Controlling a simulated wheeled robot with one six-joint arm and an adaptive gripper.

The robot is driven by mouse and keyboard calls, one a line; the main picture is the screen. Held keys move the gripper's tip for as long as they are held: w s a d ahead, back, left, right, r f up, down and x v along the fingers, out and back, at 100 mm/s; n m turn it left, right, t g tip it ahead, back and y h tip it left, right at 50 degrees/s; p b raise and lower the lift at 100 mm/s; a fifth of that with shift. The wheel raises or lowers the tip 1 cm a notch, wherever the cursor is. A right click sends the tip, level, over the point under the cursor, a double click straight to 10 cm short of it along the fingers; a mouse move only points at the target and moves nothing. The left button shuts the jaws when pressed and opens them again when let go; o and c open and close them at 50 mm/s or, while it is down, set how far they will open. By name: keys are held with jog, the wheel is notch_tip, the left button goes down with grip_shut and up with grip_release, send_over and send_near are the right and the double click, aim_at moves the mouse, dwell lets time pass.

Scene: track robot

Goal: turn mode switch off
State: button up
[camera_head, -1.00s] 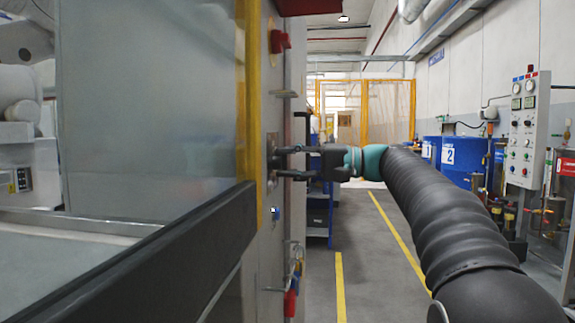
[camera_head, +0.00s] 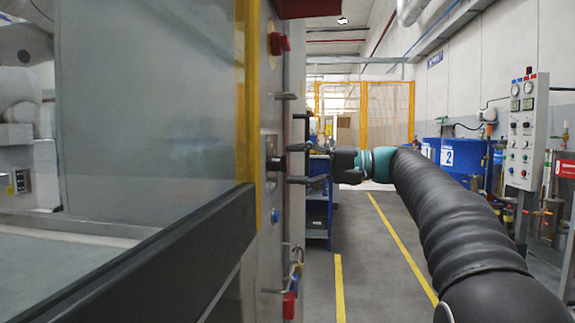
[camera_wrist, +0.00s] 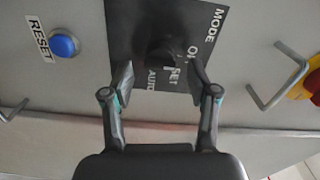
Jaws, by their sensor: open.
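The mode switch is a black round knob (camera_wrist: 161,57) on a dark plate (camera_wrist: 122,22) marked MODE, SET and AUTO; another label starting with O is partly hidden. In the wrist view the plate appears turned sideways, and I cannot tell surely which label the knob points to. In the head view the knob (camera_head: 276,163) sticks out from the panel's side face. My gripper (camera_wrist: 162,77) is open, with one finger on each side of the knob in the wrist view. In the head view my gripper (camera_head: 297,165) is just right of the knob, apart from it and empty.
A blue RESET button (camera_wrist: 62,44) and a red emergency stop (camera_wrist: 314,82) on yellow flank the switch. A metal guard handle (camera_wrist: 278,78) juts out between stop and switch. A red padlock (camera_head: 289,304) hangs lower on the panel. The aisle right of the panel is clear.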

jog(key=s+d, duration=0.2)
jog(key=d, duration=0.7)
jog(key=shift+d, duration=0.35)
